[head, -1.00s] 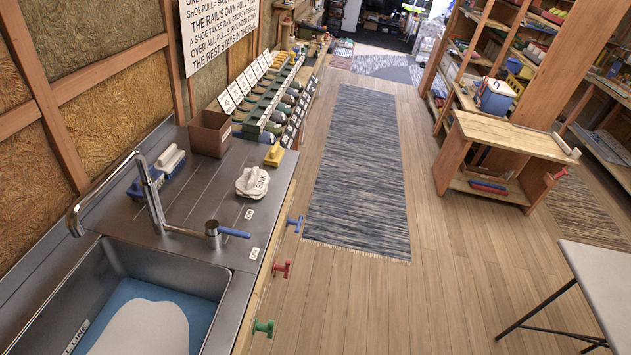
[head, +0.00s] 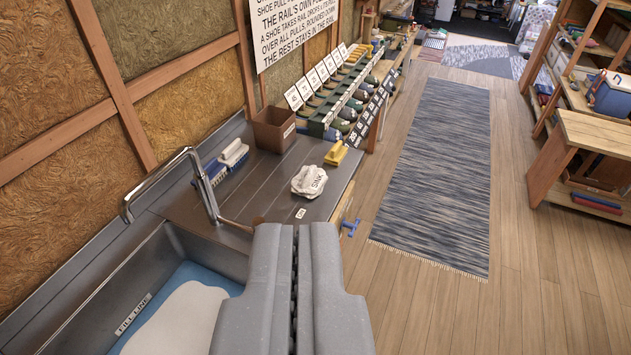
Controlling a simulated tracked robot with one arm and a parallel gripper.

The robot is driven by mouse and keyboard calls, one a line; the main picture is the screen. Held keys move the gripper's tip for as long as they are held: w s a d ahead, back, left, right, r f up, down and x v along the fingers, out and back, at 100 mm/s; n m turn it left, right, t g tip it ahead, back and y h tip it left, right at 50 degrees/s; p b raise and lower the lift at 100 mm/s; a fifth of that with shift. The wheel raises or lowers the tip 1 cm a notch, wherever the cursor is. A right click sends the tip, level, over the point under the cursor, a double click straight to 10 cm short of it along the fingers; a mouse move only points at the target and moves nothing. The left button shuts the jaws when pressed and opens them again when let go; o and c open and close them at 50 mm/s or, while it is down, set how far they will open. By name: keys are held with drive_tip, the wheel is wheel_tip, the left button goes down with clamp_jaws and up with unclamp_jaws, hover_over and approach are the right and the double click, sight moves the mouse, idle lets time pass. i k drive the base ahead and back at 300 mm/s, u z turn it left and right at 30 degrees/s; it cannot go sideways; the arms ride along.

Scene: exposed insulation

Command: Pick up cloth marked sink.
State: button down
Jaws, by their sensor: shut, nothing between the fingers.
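The white cloth marked SINK (head: 309,181) lies bunched on the grey metal counter (head: 262,196), right of the tap and near the counter's front edge. My gripper (head: 296,232) is at the bottom centre of the head view, its two grey fingers shut together with nothing between them. In the picture its tips are just below the cloth, apart from it.
The sink (head: 96,285) holds blue water with a white shape. The curved tap (head: 186,180) stands behind it. Near the cloth are a blue-and-white brush (head: 226,162), a brown box (head: 274,131) and a yellow-handled item (head: 336,153). A rug (head: 438,170) lies on the open floor.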

sight(310, 181)
drive_tip(key=z, duration=1.95)
drive_tip(key=i, duration=1.7)
drive_tip(key=u, duration=2.35)
